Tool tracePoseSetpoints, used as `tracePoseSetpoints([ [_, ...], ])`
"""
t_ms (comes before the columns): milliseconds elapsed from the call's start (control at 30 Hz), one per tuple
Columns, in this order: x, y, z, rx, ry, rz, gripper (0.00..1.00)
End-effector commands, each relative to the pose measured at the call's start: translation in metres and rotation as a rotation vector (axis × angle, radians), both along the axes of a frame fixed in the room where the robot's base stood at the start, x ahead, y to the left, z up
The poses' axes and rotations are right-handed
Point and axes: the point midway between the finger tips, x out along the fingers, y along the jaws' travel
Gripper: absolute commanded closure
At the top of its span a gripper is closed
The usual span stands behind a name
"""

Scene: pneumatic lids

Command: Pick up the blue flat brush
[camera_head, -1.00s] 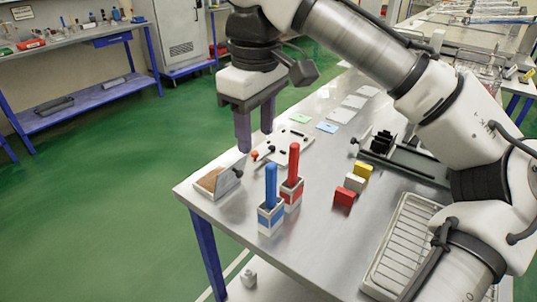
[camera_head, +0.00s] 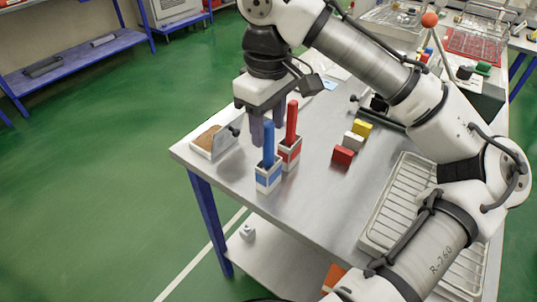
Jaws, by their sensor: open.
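The blue flat brush (camera_head: 268,145) stands upright, its blue handle sticking up out of a white box with a blue label (camera_head: 268,179). Its lower end is hidden in the box. A red-handled brush (camera_head: 291,122) stands just behind and to the right in a similar box with a red label (camera_head: 289,153). My gripper (camera_head: 267,130) points down with its jaws open and empty.
A tray with brown content (camera_head: 208,140) lies at the table's left corner. Red (camera_head: 342,156), white (camera_head: 353,140) and yellow (camera_head: 362,128) blocks stand right of the brushes. A wire rack (camera_head: 405,195) lies farther right. The steel table (camera_head: 310,205) is bare in front.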

Motion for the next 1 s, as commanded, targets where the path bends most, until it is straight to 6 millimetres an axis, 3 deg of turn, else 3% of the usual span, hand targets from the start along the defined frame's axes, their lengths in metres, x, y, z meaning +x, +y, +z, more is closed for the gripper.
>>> tracePoseSetpoints([
  [233,0.001,-0.001,-0.034,0.001,0.001,-0.001,0.55],
  [533,0.001,0.000,-0.039,0.001,0.001,0.000,0.56],
  [867,0.001,0.000,-0.039,0.000,0.000,0.000,0.99],
  [1000,0.001,0.000,-0.038,0.000,0.000,0.000,1.00],
])
